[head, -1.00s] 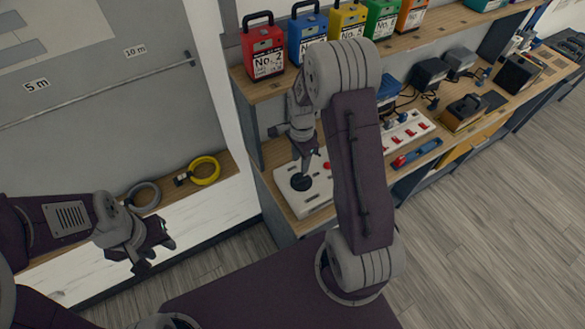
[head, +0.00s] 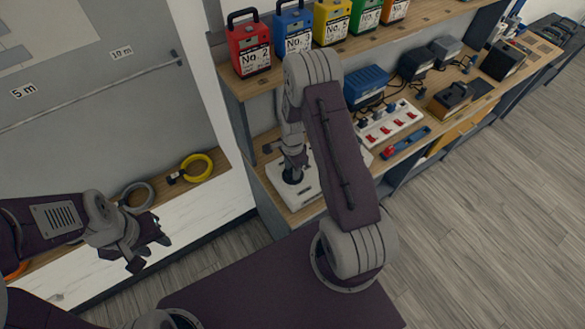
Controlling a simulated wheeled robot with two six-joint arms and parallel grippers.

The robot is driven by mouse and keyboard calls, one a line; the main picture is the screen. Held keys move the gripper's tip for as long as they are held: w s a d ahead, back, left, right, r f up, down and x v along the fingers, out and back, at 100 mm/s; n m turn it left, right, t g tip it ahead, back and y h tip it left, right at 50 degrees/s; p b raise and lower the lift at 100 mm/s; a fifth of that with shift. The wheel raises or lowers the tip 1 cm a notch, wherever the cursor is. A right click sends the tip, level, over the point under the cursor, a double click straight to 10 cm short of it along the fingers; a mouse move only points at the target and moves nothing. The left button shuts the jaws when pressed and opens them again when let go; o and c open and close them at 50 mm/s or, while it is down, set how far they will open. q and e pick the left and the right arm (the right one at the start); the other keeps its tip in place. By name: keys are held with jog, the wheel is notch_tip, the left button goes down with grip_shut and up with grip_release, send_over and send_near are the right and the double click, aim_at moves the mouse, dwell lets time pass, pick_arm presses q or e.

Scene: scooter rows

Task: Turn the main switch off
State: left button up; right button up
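The main switch looks to be the white box (head: 307,192) with a round black knob (head: 292,176) on the lower shelf, at the middle of the head view. My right gripper (head: 293,165) points down at the knob and overlaps it in the picture. I cannot tell whether its fingers touch the knob or how far apart they are. My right arm hides the right part of the box. The knob's setting cannot be read. My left gripper (head: 151,250) is open and empty at the lower left, well away from the switch.
Coloured numbered boxes, such as the red one (head: 248,50), stand on the upper shelf. Yellow (head: 197,168) and grey (head: 138,197) cable coils lie at left.

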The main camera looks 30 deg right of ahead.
grip_shut()
jog(key=shift+n, duration=0.3)
jog(key=n, duration=0.2)
jog(key=shift+d+n, duration=0.1)
jog(key=shift+n, duration=0.2)
jog(key=n+b, duration=0.1)
jog(key=n, duration=0.2)
jog(key=shift+r+n, duration=0.1)
jog(key=shift+n, duration=0.2)
jog(key=n, duration=0.5)
jog(key=shift+w, duration=0.1)
jog(key=n+b, duration=0.1)
jog(key=n, duration=0.5)
jog(key=shift+w+r, duration=0.1)
